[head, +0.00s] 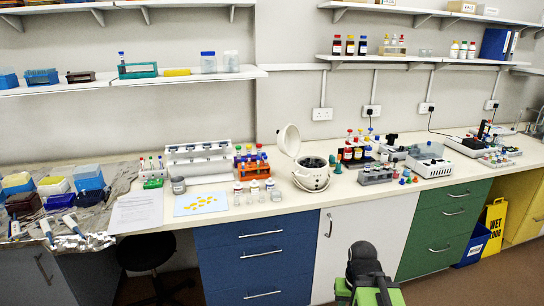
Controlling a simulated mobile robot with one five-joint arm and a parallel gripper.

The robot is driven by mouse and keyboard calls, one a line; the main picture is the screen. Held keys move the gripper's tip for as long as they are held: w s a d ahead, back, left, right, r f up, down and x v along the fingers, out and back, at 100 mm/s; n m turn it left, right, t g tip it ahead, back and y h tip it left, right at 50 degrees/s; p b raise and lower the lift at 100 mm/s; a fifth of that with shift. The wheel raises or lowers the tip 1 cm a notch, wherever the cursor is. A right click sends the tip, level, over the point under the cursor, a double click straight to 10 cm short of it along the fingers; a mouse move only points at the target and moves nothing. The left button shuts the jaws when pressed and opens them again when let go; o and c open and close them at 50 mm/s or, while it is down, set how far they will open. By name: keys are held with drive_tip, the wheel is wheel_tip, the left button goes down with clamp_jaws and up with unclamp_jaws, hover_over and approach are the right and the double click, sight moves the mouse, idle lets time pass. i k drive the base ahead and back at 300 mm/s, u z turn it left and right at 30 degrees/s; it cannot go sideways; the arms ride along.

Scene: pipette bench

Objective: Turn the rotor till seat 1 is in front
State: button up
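A white centrifuge (311,181) stands on the bench, right of the picture's middle, near the front edge. Its round lid (289,140) is raised and leans to the left. The dark rotor (313,162) shows inside the open bowl. The seat numbers are too small to read, so I cannot tell which seat is in front. My arm's black and green end, with my gripper (364,262), is low at the bottom of the picture. It is in front of the white cabinet door, below the bench top and well apart from the centrifuge. Its fingers cannot be made out clearly.
An orange tube rack (252,166) and several small bottles stand left of the centrifuge. A blue mat (201,204) lies farther left. A dark stool (146,252) stands below the bench.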

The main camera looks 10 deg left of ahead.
sight(311, 162)
drive_tip(key=u, duration=0.1)
drive_tip(key=i, duration=1.4)
drive_tip(key=u, duration=0.55)
